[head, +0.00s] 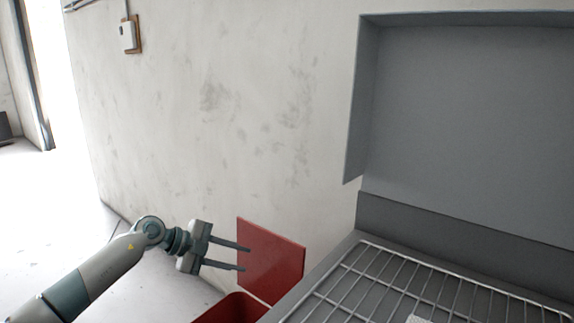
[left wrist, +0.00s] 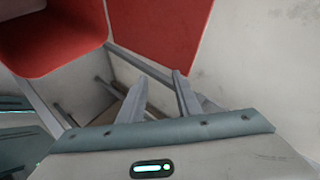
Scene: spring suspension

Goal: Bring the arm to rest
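My left gripper (head: 246,260) is held out from the lower left in the head view. Its two fingers are parallel and apart, with nothing seen between them. Its fingertips overlap the left part of an upright red panel (head: 278,262); whether they touch it I cannot tell. In the left wrist view the two fingers (left wrist: 159,88) also stand apart and empty, just below the red panel (left wrist: 165,32). My right gripper is in neither view.
A red bin (head: 222,309) sits below the panel, beside a grey unit with a raised lid (head: 460,120) and a wire rack (head: 400,285). A pale wall (head: 220,120) stands behind. Open floor (head: 50,215) lies to the left.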

